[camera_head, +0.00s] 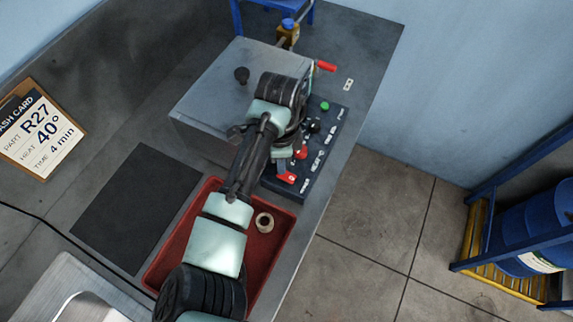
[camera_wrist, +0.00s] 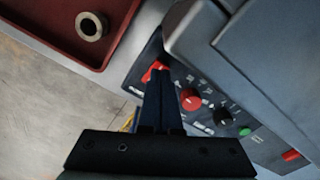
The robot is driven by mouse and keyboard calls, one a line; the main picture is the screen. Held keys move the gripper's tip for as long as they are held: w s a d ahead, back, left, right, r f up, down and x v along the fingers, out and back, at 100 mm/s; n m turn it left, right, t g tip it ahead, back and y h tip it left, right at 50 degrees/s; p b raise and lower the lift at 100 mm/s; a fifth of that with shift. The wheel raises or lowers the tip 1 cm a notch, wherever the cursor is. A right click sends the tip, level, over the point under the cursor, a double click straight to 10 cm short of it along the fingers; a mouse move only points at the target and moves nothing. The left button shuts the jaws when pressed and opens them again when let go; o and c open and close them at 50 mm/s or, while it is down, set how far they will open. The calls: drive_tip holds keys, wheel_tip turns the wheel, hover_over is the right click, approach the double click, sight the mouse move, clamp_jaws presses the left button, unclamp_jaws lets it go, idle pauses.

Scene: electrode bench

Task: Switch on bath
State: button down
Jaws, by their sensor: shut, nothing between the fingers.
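The bath is a grey metal box with a lid (camera_head: 215,88) on the bench. Its dark control panel (camera_head: 325,143) runs along its right side and carries a red switch (camera_head: 287,177), a red knob, a black knob and a green button (camera_head: 324,106). In the wrist view the red switch (camera_wrist: 149,74) is partly hidden behind the tips of my gripper (camera_wrist: 160,72). My gripper is shut and empty, its tips over or against the switch; I cannot tell whether they touch. The red knob (camera_wrist: 191,99), black knob (camera_wrist: 223,117) and green button (camera_wrist: 244,131) lie to the right.
A red tray (camera_head: 158,272) with a metal ring (camera_head: 264,222) lies below my arm; the ring also shows in the wrist view (camera_wrist: 80,24). A black mat (camera_head: 135,205) and a card on a clipboard (camera_head: 40,130) lie left.

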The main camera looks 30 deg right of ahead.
drive_tip(key=shift+f+b, duration=0.55)
drive_tip(key=shift+f, duration=0.4)
drive_tip(key=shift+s, duration=0.1)
wheel_tip(320, 180, up, 7)
drive_tip(key=p, duration=0.6)
drive_tip(key=shift+r+p, duration=0.1)
drive_tip(key=shift+p, duration=0.25)
idle(0.5)
